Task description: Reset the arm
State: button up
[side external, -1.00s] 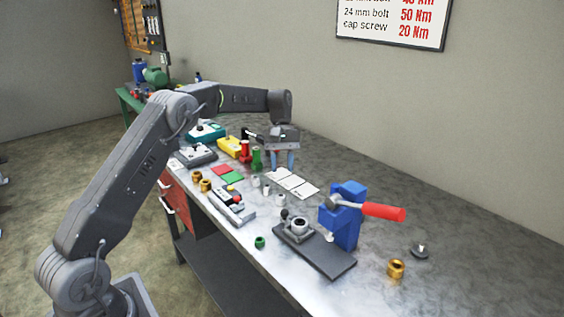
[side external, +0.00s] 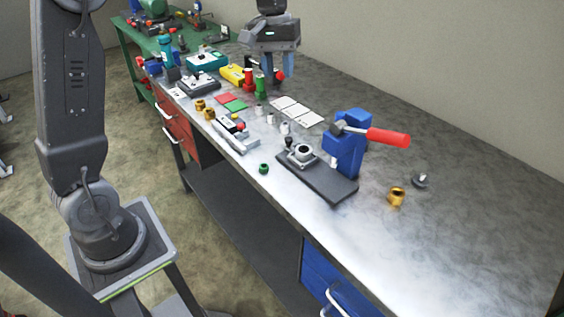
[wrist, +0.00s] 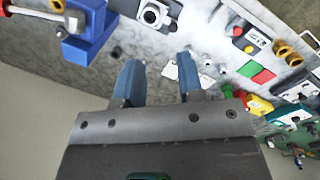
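My gripper (side external: 281,78) is in the air above the far part of the workbench (side external: 450,240), behind the red and green cylinders. Its two blue fingers point down. In the wrist view the fingers (wrist: 158,65) stand apart with a clear gap, and nothing is held between them. My arm link rises at the left of the side view, and the top of the arm is out of the picture.
White cards (side external: 284,103), a red cylinder (side external: 248,80), a green cylinder (side external: 260,88), a yellow box (side external: 232,74) and brass fittings (side external: 397,196) lie around. The bench's right side is mostly clear.

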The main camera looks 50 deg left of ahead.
jog(key=s+d+f+m+t, duration=0.1)
jog(key=s+d+m+t, duration=0.1)
jog(key=s, duration=0.9)
jog(key=s+d+m+t+y, duration=0.1)
jog(key=s+d+m+t, duration=0.2)
jog(key=s, duration=0.8)
jog(key=shift+s+d+f+m+y, duration=0.3)
jog(key=shift+s+d+f+m, duration=0.1)
jog(key=shift+d+m, duration=0.75)
jog(key=shift+d, duration=0.15)
